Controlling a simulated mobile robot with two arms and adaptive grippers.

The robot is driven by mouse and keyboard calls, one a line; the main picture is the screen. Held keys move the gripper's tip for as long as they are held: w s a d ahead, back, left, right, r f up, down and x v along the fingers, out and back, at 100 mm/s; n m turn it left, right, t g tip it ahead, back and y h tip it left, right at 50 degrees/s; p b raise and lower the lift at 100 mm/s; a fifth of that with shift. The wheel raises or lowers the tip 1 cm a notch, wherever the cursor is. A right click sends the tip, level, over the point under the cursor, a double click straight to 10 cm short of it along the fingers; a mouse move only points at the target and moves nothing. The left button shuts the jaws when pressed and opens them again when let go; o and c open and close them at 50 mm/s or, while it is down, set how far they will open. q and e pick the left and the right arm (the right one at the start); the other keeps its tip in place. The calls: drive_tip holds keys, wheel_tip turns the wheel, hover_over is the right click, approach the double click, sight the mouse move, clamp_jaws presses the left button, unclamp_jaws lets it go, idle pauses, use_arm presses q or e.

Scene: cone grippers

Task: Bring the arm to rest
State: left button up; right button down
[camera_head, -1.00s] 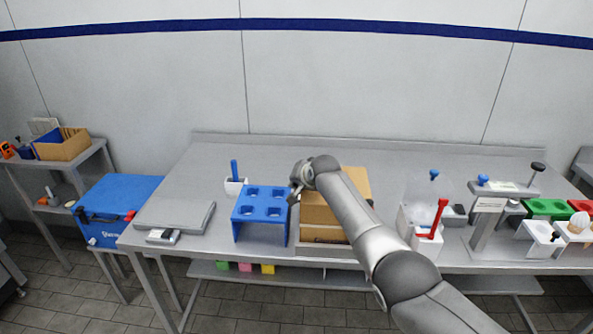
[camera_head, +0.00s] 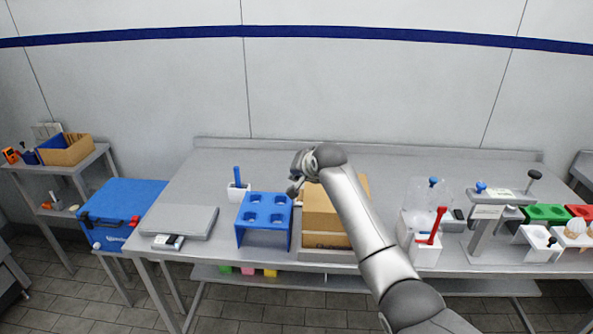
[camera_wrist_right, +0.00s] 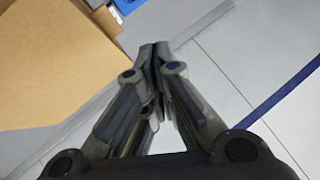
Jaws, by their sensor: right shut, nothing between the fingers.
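My right arm reaches in from the lower right of the head view. Its gripper (camera_head: 294,188) is above the table, between the blue four-hole stand and the cardboard box. In the right wrist view the fingers of the right gripper (camera_wrist_right: 154,50) meet at their tips with nothing between them. My left gripper is in neither view.
The blue stand (camera_head: 265,208) is left of my right gripper, and the cardboard box (camera_head: 320,222) is partly behind my arm. A white container with a red tool (camera_head: 434,228) stands right of the arm. The back of the metal table (camera_head: 420,165) is clear.

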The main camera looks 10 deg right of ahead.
drive_tip(key=s+d+f+n+g, duration=0.1)
drive_tip(key=s+d+f+g, duration=0.15)
drive_tip(key=s+f, duration=0.8)
drive_tip(key=s+d+f+n+g, duration=0.1)
drive_tip(key=s+d+f+n, duration=0.15)
drive_tip(key=s+f, duration=0.8)
drive_tip(key=s+d+f+n+g+h, duration=0.1)
drive_tip(key=s+d, duration=0.3)
drive_tip(key=s, duration=1.2)
drive_tip(key=s+d+n+g+h, duration=0.1)
drive_tip(key=s+d+n+g, duration=0.15)
drive_tip(key=s, duration=1.35)
wheel_tip(320, 180, down, 29)
drive_tip(key=s+b, duration=0.2)
drive_tip(key=b, duration=0.1)
drive_tip(key=s+d+f+g+b, duration=0.1)
drive_tip(key=s+d+f, duration=0.1)
drive_tip(key=s+f, duration=0.6)
drive_tip(key=s+d+f+g, duration=0.1)
drive_tip(key=s+f, duration=0.7)
drive_tip(key=f, duration=0.1)
drive_tip(key=shift+s+d+h+b, duration=0.3)
drive_tip(key=shift+d+b, duration=0.1)
